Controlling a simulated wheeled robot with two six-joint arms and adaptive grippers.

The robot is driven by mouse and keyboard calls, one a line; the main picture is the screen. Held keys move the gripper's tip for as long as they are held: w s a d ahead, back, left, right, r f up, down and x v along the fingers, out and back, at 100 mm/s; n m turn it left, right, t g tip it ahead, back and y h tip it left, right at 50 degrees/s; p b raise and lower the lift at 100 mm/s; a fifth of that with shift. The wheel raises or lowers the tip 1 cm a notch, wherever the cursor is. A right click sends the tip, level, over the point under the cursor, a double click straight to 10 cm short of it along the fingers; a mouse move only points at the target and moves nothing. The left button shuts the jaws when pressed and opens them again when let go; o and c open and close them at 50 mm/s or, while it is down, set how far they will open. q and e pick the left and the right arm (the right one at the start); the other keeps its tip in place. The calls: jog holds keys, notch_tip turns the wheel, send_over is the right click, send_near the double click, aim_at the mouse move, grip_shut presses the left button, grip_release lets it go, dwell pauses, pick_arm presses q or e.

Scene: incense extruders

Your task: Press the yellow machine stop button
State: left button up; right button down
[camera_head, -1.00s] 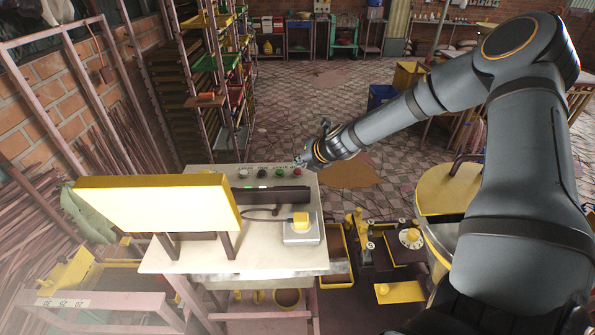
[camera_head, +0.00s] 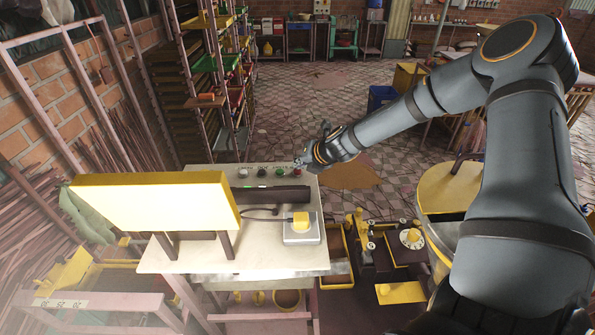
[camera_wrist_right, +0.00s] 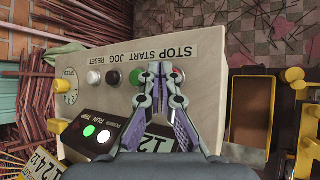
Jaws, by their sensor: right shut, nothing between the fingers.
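The yellow machine shows a large yellow panel (camera_head: 150,203) and a pale top (camera_head: 260,258). Along its far edge is a row of buttons: white (camera_head: 243,172), black (camera_head: 262,173), green (camera_head: 279,172) and red (camera_head: 297,172). My right gripper (camera_head: 301,162) is at the row's right end, close to the red button. In the right wrist view the shut, empty fingertips (camera_wrist_right: 161,70) lie between the green button (camera_wrist_right: 135,77) and the red button (camera_wrist_right: 178,75), partly covering both. A label (camera_wrist_right: 196,50) reads STOP START JOG RESET. Contact cannot be told. My left gripper is not in view.
A yellow switch on a grey box (camera_head: 301,228) sits on the machine top. A dark bar with lit indicators (camera_head: 270,195) lies between the buttons and this box. A tall rack (camera_head: 205,90) stands behind left. Yellow-edged trays (camera_head: 338,262) are on the right.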

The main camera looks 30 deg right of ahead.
aim_at(299, 171)
jog(key=shift+f+b, duration=0.5)
jog(key=shift+f, duration=0.05)
jog(key=shift+r, duration=0.15)
dwell(0.5)
jog(key=shift+r+p, duration=0.85)
jog(key=shift+p, duration=0.15)
notch_tip(299, 171, up, 5)
jog(key=p, duration=0.5)
jog(key=shift+r, duration=0.1)
